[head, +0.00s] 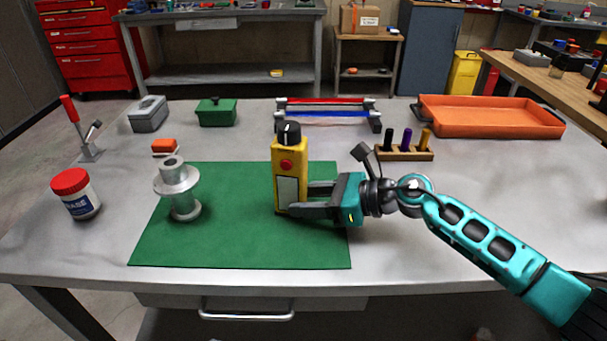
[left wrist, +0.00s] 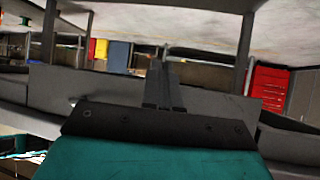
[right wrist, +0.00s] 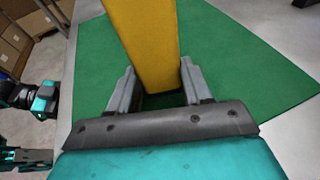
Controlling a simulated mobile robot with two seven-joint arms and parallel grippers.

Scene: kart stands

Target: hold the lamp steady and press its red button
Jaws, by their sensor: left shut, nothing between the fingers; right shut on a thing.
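The yellow lamp (head: 291,160) stands upright on the green mat (head: 230,245), with a black knob on top. Its red button (head: 286,165) is on the front near the top, above a pale panel. My right gripper (head: 292,205) is shut on the lamp's lower part from the right. In the right wrist view the lamp (right wrist: 145,40) stands between the two fingers (right wrist: 160,95). My left gripper (left wrist: 163,85) is shut and empty in the left wrist view, away from the lamp. The head view does not show it.
A grey metal spool (head: 178,185) stands on the mat's left side. A red-lidded jar (head: 76,195), an orange-topped block (head: 165,146) and a red-handled clamp (head: 82,130) are at left. Behind are a green box (head: 216,112), a peg rack (head: 404,152) and an orange tray (head: 490,118).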

